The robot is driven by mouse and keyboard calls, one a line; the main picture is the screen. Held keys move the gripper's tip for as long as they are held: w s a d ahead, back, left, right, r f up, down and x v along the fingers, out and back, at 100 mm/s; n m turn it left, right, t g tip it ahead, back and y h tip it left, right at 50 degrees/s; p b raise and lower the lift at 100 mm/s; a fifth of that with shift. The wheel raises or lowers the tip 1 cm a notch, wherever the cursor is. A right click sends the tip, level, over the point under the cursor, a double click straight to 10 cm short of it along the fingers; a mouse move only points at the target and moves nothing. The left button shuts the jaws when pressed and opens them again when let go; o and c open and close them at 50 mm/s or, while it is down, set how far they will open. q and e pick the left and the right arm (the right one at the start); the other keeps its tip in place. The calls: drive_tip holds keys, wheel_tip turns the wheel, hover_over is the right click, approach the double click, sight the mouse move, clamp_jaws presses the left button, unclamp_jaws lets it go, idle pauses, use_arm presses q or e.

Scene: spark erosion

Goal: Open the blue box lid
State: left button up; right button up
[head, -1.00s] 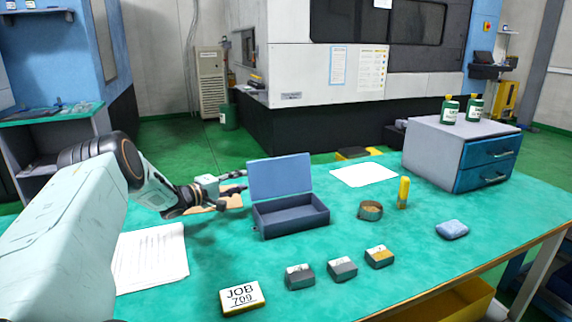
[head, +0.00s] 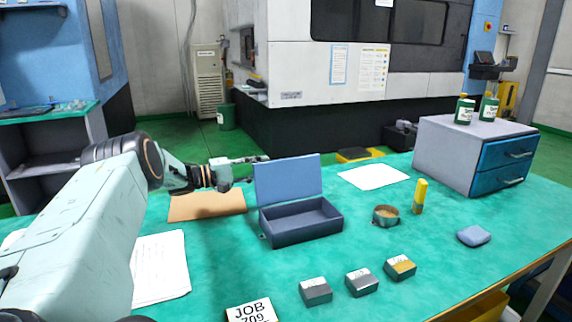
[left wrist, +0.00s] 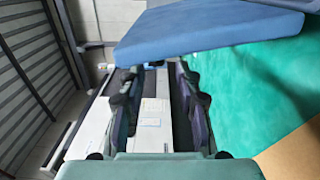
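The blue box (head: 301,221) stands on the green table with its lid (head: 288,180) raised, about upright at the back edge. The box's inside shows and looks empty. My left gripper (head: 262,160) is behind and to the left of the lid, level with its top edge. In the left wrist view the lid (left wrist: 205,32) lies across the top, beyond the fingers of my left gripper (left wrist: 158,72). The two fingers are apart with nothing between them. Whether a finger touches the lid I cannot tell. My right gripper is not in view.
A brown sheet (head: 207,205) lies left of the box and white paper (head: 160,268) nearer. Several small grey blocks (head: 362,282) and a JOB card (head: 251,311) lie in front. A round tin (head: 385,215), a yellow marker (head: 420,196) and a drawer unit (head: 450,150) are right.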

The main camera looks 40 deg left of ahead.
sight(285, 164)
use_arm(q)
drive_tip(key=shift+w+d+r, duration=0.1)
drive_tip(key=shift+w+d, duration=0.15)
drive_tip(key=shift+d, duration=0.05)
drive_tip(key=b+x, duration=0.3)
drive_tip(key=x, duration=0.4)
drive_tip(key=shift+w+d, duration=0.1)
drive_tip(key=shift+w, duration=0.05)
drive_tip(key=shift+c, duration=0.3)
drive_tip(key=shift+c, duration=1.4)
clamp_jaws()
